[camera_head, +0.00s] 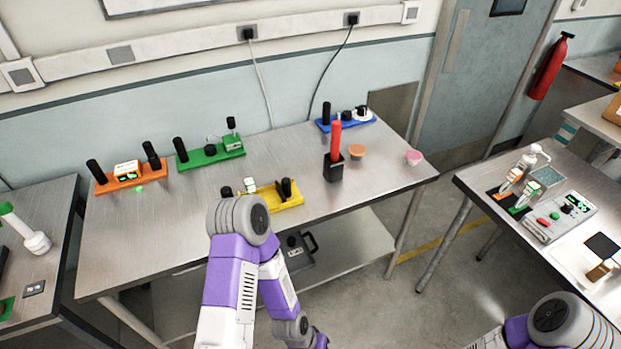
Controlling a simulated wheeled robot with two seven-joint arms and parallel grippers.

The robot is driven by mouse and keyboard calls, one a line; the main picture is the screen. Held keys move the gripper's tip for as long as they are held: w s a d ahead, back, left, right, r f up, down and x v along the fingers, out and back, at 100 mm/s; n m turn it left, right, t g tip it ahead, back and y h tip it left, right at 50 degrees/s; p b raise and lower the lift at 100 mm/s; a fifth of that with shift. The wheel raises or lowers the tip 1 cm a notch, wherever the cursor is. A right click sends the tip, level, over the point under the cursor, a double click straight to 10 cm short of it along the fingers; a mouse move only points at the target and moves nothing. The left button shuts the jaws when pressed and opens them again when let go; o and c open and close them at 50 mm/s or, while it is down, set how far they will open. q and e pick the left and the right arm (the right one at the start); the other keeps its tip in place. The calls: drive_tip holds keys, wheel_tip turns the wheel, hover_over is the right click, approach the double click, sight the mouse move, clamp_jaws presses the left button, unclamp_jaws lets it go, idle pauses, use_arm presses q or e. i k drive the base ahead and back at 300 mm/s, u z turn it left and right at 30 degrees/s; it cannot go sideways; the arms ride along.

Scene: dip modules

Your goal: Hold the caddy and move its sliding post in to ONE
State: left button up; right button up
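Several coloured modules with black upright posts stand on the steel table, and I cannot tell which is the caddy. The orange module (117,184) is at the left, with a post at each end and a lit display between them. The green module (217,156) has a black post at its left. The yellow module (270,201) is nearest my arm, which partly covers its left end; dark upright pieces stand at its right. The blue module (350,124) is at the back right. No ONE label is readable. My arm joints show at the bottom, but neither gripper is in view.
A black holder with a red stick (335,140) stands right of the yellow module. The table's front left is clear. Other benches stand left and right.

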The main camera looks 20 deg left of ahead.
sight(285, 193)
drive_tip(key=u, duration=0.6)
drive_tip(key=i, duration=0.85)
drive_tip(key=u, duration=0.95)
